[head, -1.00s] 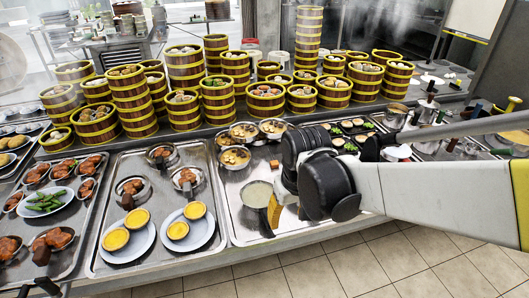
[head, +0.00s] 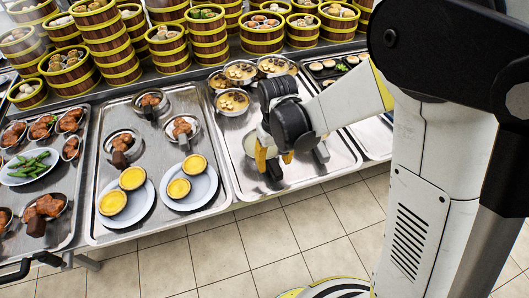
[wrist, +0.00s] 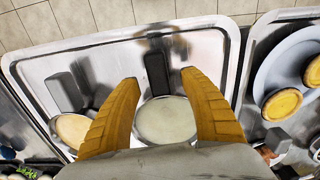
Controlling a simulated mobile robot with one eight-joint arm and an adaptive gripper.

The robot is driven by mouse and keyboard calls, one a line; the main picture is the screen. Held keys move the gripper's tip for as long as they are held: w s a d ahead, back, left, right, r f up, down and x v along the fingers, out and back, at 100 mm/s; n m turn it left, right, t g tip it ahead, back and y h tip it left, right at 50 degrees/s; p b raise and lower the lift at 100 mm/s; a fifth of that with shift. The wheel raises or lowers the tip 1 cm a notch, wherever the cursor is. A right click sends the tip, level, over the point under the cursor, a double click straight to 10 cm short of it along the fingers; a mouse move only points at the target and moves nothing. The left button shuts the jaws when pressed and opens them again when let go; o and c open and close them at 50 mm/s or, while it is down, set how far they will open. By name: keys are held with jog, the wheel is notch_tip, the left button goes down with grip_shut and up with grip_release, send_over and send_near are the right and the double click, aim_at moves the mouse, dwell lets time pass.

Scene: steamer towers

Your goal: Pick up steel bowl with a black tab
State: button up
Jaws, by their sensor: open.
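A steel bowl (wrist: 166,122) with pale, creamy contents sits on a metal tray. Its black tab (wrist: 157,73) points away from my wrist, between my fingertips in the picture. My gripper (wrist: 159,80) is open, with one yellow finger on each side of the bowl and tab; no contact shows. In the head view my gripper (head: 273,160) is low over the tray and hides most of this bowl (head: 249,144).
The metal tray (head: 318,172) has a raised rim. A tray to the left holds plates of yellow tarts (head: 133,178) and small meat bowls (head: 182,128). Bowls (head: 233,102) stand behind my gripper. Steamer towers (head: 207,38) line the back. Tiled floor lies in front.

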notch_tip(320, 180, down, 4)
jog(key=shift+r+b, duration=0.1)
jog(key=shift+b, duration=0.65)
jog(key=shift+r, duration=0.1)
grip_shut()
jog(key=shift+r, duration=0.15)
notch_tip(320, 180, up, 4)
jog(key=p, duration=0.2)
jog(key=shift+r+p, duration=0.15)
jog(key=shift+p, duration=0.25)
jog(key=s+d+r+p, duration=0.1)
jog(key=d+r+p, duration=0.1)
jog(key=d, duration=0.3)
jog(key=s+d+r+p, duration=0.1)
jog(key=d+r, duration=0.3)
jog(key=d, duration=0.2)
jog(key=shift+d+r+p, duration=0.25)
jog(key=shift+d+p, duration=0.05)
jog(key=shift+p, duration=0.1)
